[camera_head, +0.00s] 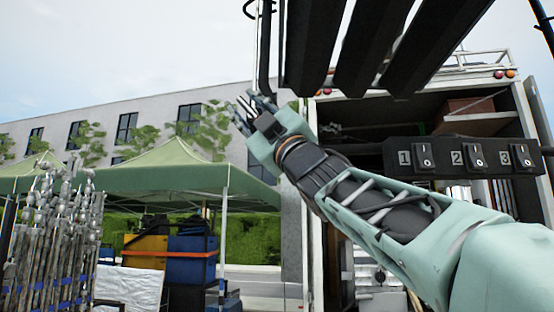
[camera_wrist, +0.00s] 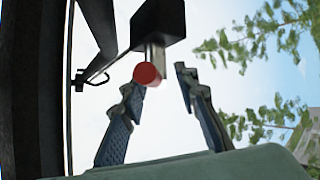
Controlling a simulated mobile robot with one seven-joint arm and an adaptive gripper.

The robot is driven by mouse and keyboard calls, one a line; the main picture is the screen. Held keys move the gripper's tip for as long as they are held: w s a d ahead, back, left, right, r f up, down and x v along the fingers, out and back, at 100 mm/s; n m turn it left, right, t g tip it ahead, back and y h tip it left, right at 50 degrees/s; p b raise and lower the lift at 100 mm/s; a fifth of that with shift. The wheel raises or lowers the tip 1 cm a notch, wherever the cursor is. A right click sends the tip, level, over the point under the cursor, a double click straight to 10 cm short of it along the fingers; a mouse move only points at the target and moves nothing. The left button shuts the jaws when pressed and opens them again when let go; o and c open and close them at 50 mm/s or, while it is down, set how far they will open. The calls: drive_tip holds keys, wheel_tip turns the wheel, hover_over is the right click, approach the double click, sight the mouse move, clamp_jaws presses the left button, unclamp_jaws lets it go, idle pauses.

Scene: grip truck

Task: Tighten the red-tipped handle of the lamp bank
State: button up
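The red-tipped handle (camera_wrist: 147,74) shows in the wrist view as a round red end below a pale metal shaft and a black block (camera_wrist: 158,20). My gripper (camera_wrist: 159,79) is open, one finger on each side of the picture's middle. The red end appears between the fingertips, close to the left one; I cannot tell whether they touch. In the head view my gripper (camera_head: 247,105) is raised beside a dark vertical pole, and the red tip cannot be made out. The lamp bank's dark panels (camera_head: 372,40) hang at the top.
A black switch box (camera_head: 440,158) with switches numbered 1, 2 and 3 is at the right, near my arm. An open truck (camera_head: 320,200) stands behind. Green canopies (camera_head: 180,180), metal stands (camera_head: 55,235) and cases (camera_head: 192,258) are at the left.

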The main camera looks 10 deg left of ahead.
drive_tip(key=shift+w+a+r, duration=0.15)
drive_tip(key=shift+a+r, duration=0.1)
drive_tip(key=shift+d, duration=0.1)
clamp_jaws()
